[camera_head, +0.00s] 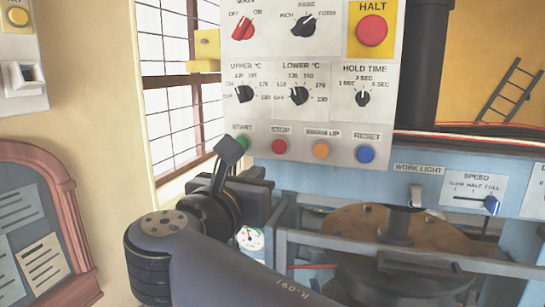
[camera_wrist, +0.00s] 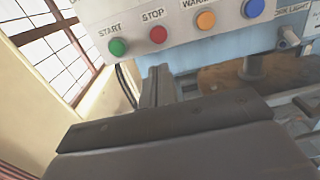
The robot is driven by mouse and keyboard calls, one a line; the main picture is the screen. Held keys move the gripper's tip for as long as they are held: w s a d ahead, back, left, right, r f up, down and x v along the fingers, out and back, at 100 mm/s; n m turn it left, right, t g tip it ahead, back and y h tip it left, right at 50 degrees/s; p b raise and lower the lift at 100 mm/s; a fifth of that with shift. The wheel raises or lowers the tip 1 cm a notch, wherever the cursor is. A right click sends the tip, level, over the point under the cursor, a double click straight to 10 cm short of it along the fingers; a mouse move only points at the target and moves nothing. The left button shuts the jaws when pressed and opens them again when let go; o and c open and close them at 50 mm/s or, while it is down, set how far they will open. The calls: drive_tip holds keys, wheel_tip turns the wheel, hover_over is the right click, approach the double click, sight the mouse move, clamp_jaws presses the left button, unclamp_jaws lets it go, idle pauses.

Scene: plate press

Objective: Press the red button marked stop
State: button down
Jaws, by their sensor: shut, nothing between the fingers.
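The red button marked STOP (camera_head: 280,147) is on the bottom row of the white control panel, between the green START button (camera_head: 243,142) and the orange WARM UP button (camera_head: 320,150). In the wrist view the STOP button (camera_wrist: 158,34) is near the top, left of middle. My gripper (camera_head: 262,190) is shut and empty, below the button row and apart from the STOP button in the picture. In the wrist view my gripper (camera_wrist: 159,72) points towards the panel, with its tips below the STOP button. My arm covers part of the lower machine in the head view.
A larger red HALT button (camera_head: 372,30) on a yellow plate is at the panel's upper right. The blue RESET button (camera_head: 365,154) ends the row. Rotary knobs fill the panel above. A blue machine front (camera_head: 400,182) and round press plate (camera_head: 350,225) lie below. A barred window (camera_head: 170,125) is left.

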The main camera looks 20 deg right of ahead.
sight(278, 154)
drive_tip(key=p+x, duration=0.1)
drive_tip(key=x, duration=0.8)
drive_tip(key=shift+w+d+p, duration=0.25)
drive_tip(key=shift+w+p, duration=0.05)
drive_tip(key=shift+p, duration=0.05)
